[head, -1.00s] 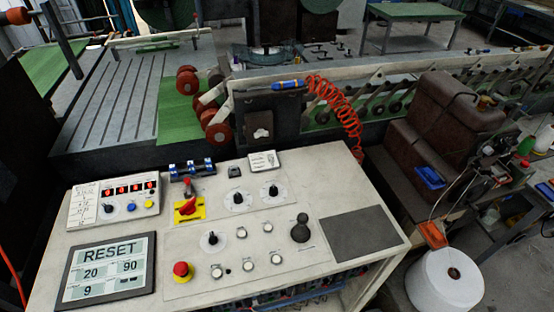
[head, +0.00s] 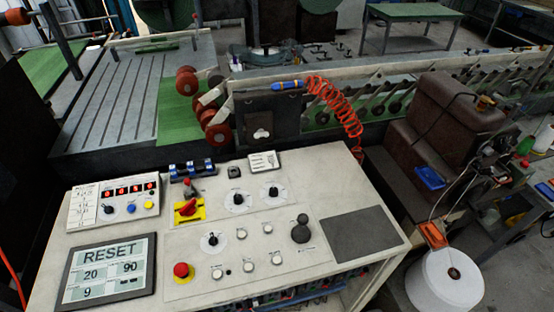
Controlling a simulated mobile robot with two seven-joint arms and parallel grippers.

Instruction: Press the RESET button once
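The control panel (head: 340,180) is a pale, slanted desk top in the lower middle of the head view. A framed grey screen (head: 106,272) at its lower left shows the word RESET in large letters, with 20, 90 and 9 below. A small white box (head: 114,202) above it has a red digit display, a black knob, a blue button (head: 131,208) and a yellow button (head: 149,205). Several small round white buttons (head: 248,265) sit in the panel's middle; their labels are too small to read. Neither of my grippers is in view.
A red mushroom button (head: 181,270) and a red switch on a yellow plate (head: 188,208) stand up from the panel. Black knobs (head: 272,192) are nearby. A dark pad (head: 362,233) lies at the right. A white roll (head: 445,281) stands on the floor at lower right.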

